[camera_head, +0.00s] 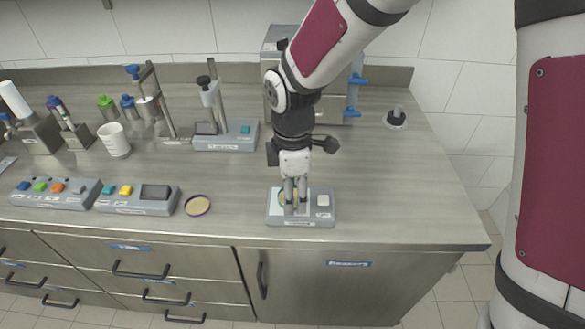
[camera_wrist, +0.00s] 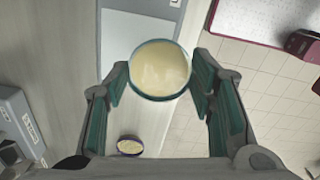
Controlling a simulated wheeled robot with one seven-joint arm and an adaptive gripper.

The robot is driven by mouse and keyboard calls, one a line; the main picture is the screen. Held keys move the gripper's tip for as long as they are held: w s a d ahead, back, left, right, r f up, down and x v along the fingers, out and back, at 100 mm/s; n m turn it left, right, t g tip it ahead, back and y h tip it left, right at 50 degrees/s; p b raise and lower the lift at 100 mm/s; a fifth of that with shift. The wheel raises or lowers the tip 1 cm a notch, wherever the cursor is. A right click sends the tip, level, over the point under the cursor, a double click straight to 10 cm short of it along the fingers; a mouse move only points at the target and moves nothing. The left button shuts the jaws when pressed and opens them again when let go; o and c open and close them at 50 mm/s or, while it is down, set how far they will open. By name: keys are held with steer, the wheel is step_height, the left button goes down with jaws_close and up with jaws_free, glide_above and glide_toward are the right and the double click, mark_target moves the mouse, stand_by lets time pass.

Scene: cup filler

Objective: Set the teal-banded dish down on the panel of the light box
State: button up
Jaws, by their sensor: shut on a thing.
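The teal-banded dish (camera_wrist: 160,70), round with cream-coloured contents, is between the two fingers of my gripper (camera_wrist: 160,88) in the wrist view. The fingers are shut on its sides. In the head view my gripper (camera_head: 295,208) points down over the light box (camera_head: 300,222), and its fingers hide most of the dish. The pale panel (camera_head: 274,208) of the light box shows around the fingers. In the wrist view the dish overlaps the near part of the panel (camera_wrist: 135,35). I cannot tell whether the dish touches the panel.
A purple-rimmed dish (camera_head: 197,205) lies on the counter left of the light box. Button boxes (camera_head: 55,191) stand further left, with stands and a white beaker (camera_head: 114,140) behind. The counter right of the light box is clear.

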steer(key=w, duration=0.3)
steer(key=shift+a+f, duration=0.15)
steer(key=shift+a, duration=0.05)
steer(key=shift+w+f, duration=0.1)
steer(key=shift+f, duration=1.65)
steer(key=shift+f, duration=0.1)
steer(key=o, duration=1)
step_height(320, 180, up, 12)
steer(key=shift+r, duration=0.15)
